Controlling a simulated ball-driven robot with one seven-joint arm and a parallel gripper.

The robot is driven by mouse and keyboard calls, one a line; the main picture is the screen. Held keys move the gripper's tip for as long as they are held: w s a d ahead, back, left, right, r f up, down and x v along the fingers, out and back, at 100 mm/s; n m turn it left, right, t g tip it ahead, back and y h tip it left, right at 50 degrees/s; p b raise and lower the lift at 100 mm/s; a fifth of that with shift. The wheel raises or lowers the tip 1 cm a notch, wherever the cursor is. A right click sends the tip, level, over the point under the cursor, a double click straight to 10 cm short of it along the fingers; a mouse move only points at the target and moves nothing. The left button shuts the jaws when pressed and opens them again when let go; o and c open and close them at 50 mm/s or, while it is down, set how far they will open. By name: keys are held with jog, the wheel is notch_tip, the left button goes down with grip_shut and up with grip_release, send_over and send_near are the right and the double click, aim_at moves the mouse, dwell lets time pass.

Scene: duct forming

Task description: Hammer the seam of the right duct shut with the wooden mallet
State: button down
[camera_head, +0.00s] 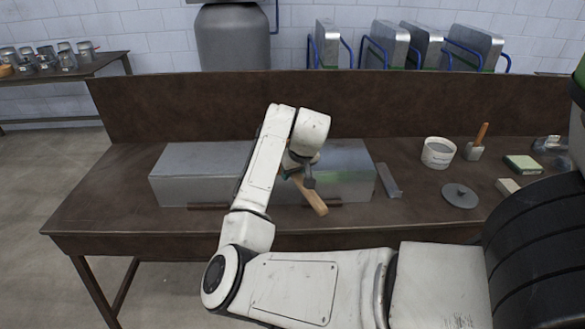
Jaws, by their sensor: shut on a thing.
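A long grey sheet-metal duct body (190,180) lies on the brown workbench (120,180), left of centre. Its right part (350,175) shows beyond my arm. My arm covers the middle, so I cannot tell whether this is one duct or two end to end, and no seam can be made out. My gripper (298,174) is in front of the right part and is shut on the wooden mallet. The mallet's light wooden handle (313,198) slants down and to the right, past the duct's front face. The mallet's head is mostly hidden, and contact with the duct cannot be told.
Right of the duct lie a grey metal bar (389,180), a white pot (438,153), a wooden-handled tool (477,142), a grey disc (460,195) and a green-topped block (522,165). A backboard (220,105) closes the bench's rear. The bench's left end is clear.

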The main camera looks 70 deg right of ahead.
notch_tip(320, 180, up, 8)
jog(key=p, duration=0.7)
jog(key=shift+r, duration=0.25)
jog(key=shift+f, duration=0.1)
jog(key=shift+s+d, duration=0.15)
jog(key=shift+s, duration=0.25)
jog(key=s+d+p, duration=0.1)
jog(key=s+d, duration=0.3)
jog(key=s, duration=0.6)
jog(key=shift+f+p, duration=0.2)
jog(key=shift+p, duration=0.2)
jog(key=shift+s+f, duration=0.1)
